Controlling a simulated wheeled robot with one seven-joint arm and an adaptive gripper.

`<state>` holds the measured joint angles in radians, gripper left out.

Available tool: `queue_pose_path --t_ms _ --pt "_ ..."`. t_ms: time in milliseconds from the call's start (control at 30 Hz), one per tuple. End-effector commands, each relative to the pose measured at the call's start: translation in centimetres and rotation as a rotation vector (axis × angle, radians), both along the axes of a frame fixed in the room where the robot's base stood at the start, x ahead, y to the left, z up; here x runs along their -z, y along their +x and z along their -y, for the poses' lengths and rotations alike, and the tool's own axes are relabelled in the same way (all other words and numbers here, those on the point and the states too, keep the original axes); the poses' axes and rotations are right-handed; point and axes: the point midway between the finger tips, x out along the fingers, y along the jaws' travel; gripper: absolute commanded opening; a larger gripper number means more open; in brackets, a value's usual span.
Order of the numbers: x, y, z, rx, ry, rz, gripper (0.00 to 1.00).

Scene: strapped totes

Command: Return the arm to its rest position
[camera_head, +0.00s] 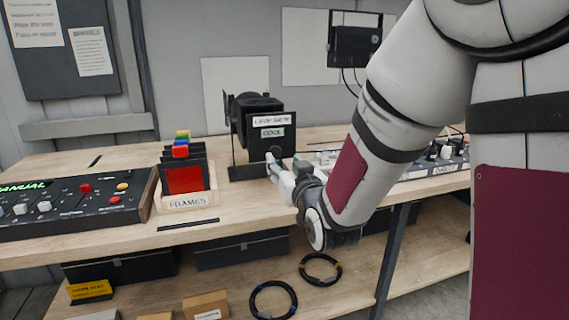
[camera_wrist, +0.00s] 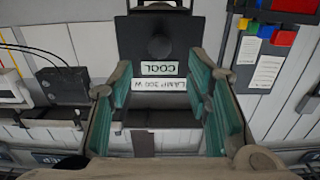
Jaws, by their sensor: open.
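My arm (camera_head: 400,100) reaches from the upper right across the workbench. My gripper (camera_head: 277,168) is just in front of the black lamp housing (camera_head: 262,132), which bears the labels "COOL" and a lamp wattage. In the wrist view my gripper (camera_wrist: 160,70) shows two teal-padded fingers spread apart, with nothing held between them. The lamp housing (camera_wrist: 158,40) shows beyond and between the fingertips, with its round dark knob. I cannot tell whether a fingertip touches the housing.
Left of the lamp stand a wooden FRAMES box (camera_head: 188,202) and a control panel (camera_head: 75,205) with buttons. Another console (camera_head: 435,165) is partly behind my arm. The lower shelf (camera_head: 340,290) holds cable coils and small boxes. Bare bench lies in front of the lamp.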

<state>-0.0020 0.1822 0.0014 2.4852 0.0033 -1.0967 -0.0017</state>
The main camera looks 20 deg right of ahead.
Motion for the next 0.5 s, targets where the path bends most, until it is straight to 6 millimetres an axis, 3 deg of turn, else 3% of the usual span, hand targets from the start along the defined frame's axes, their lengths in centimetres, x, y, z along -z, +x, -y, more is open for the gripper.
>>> queue_pose_path --t_ms 267,367,500 --pt "-1.1 -1.0 0.0 0.0 0.0 -0.061 0.45" --pt "-2.2 -2.7 0.1 0.0 -0.001 -0.154 0.45" --pt "-3.4 -6.4 0.1 0.0 -0.003 -0.32 0.45"
